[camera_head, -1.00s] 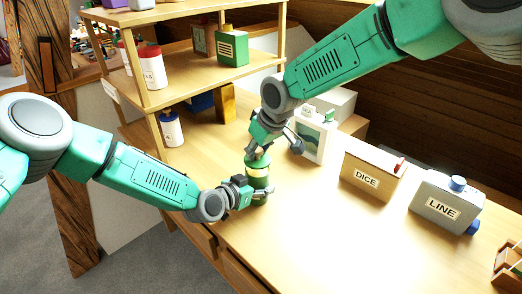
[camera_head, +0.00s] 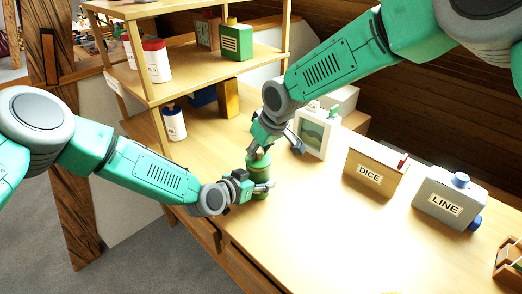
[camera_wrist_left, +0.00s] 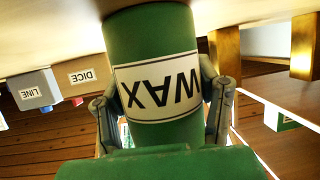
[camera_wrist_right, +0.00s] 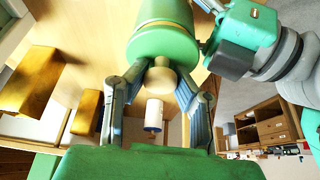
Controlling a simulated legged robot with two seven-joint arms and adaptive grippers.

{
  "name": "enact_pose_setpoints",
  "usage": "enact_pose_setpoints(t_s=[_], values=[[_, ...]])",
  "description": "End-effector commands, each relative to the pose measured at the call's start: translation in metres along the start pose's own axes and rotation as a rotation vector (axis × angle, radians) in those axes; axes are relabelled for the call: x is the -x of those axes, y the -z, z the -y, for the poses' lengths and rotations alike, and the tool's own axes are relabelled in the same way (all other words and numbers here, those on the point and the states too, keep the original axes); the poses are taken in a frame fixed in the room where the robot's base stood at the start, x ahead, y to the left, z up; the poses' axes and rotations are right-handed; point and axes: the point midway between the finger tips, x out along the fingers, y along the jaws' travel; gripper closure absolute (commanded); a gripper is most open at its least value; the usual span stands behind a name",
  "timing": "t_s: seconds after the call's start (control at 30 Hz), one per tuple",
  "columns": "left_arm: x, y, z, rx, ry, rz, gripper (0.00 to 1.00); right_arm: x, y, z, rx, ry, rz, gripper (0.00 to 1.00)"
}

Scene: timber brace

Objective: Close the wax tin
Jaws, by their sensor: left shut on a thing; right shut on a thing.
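The wax tin (camera_head: 261,192) is a green cylinder standing upright on the bench, with a white WAX label (camera_wrist_left: 160,88) in the left wrist view, upside down there. My left gripper (camera_head: 256,185) is shut around its body, one finger on each side. The green lid (camera_wrist_right: 163,43) is at the tin's top, with a pale knob (camera_wrist_right: 160,76). My right gripper (camera_wrist_right: 160,84) comes from above and is shut on this knob. The lid lines up with the body; whether it is fully seated I cannot tell, as fingers hide part of the seam.
A shelf (camera_head: 160,91) with bottles and boxes stands behind left. The bench front right of the tin is clear.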

Motion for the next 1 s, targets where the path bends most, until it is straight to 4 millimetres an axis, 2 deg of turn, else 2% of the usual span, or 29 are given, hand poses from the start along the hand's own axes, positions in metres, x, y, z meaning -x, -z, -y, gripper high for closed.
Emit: enact_pose_setpoints(t_s=[0.57, 0.6, 0.67, 1.0], values=[[-0.001, -0.002, -0.002, -0.002, -0.001, 0.005, 0.96, -0.011, -0.006, -0.001, -0.001, 0.003, 0.002, 1.0], [-0.001, -0.002, -0.001, -0.002, -0.001, 0.005, 0.96, -0.011, -0.006, -0.001, -0.001, 0.003, 0.002, 0.76], [-0.001, -0.002, -0.001, -0.002, -0.001, 0.005, 0.96, -0.011, -0.006, -0.001, -0.001, 0.003, 0.002, 0.55], [-0.001, -0.002, -0.001, -0.003, 0.0, 0.005, 0.96, -0.009, -0.005, -0.002, -0.001, 0.002, 0.001, 0.55]])
